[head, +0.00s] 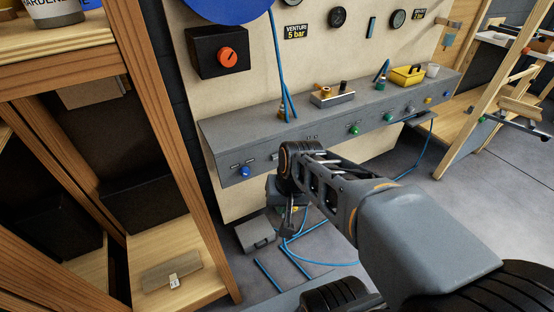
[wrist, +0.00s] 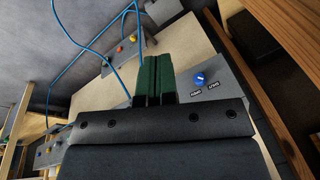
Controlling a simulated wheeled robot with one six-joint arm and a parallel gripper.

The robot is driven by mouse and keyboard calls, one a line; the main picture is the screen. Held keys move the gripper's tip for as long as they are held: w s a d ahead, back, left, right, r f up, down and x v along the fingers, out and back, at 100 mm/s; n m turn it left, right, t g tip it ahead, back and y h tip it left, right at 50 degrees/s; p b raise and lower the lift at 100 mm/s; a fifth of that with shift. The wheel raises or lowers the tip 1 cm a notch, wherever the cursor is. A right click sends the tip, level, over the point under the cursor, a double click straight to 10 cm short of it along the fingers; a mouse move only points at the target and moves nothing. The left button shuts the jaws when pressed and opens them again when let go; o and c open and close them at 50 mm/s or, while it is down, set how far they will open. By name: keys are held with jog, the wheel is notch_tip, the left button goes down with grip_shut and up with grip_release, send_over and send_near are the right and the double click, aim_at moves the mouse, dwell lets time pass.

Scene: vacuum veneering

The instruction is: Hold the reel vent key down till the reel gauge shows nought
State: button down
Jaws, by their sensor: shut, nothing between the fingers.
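My gripper (wrist: 156,62) has its two dark green fingers pressed together with nothing between them. In the head view my gripper's end is mostly hidden behind the arm, in front of the long grey control ledge (head: 230,150). Several small coloured keys sit along the ledge front. A blue knob (head: 244,171) is at its left end; a blue knob (wrist: 199,77) with two small labels shows right of the fingers in the wrist view, apart from them.
Blue hoses (head: 288,100) run down the board and over the floor. A grey box (head: 255,234) lies on the floor below the ledge. A wooden shelf (head: 160,140) stands at the left. A yellow tray (head: 407,75) is on the ledge. Open floor (head: 480,200) lies to the right.

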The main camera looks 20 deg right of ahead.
aim_at(276, 157)
jog(key=w+d+f+m+t+y+b, duration=0.2)
jog(key=w+d+f+m, duration=0.4)
jog(key=m, duration=0.7)
jog(key=w+d+f+m+t+y+b, duration=0.3)
jog(key=w+d+f+m+t+y, duration=0.2)
jog(key=m, duration=0.8)
jog(key=w+d+f, duration=0.1)
jog(key=w, duration=0.2)
jog(key=shift+w+b, duration=0.3)
jog(key=shift+w, duration=0.1)
jog(key=shift+a, duration=0.1)
jog(key=w+a, duration=0.1)
jog(key=w, duration=0.7)
jog(key=shift+w, duration=0.35)
jog(key=shift+w, duration=0.2)
jog(key=shift+w, duration=0.25)
jog(key=shift+w+p, duration=0.35)
jog(key=shift+w, duration=0.1)
dwell(2.6)
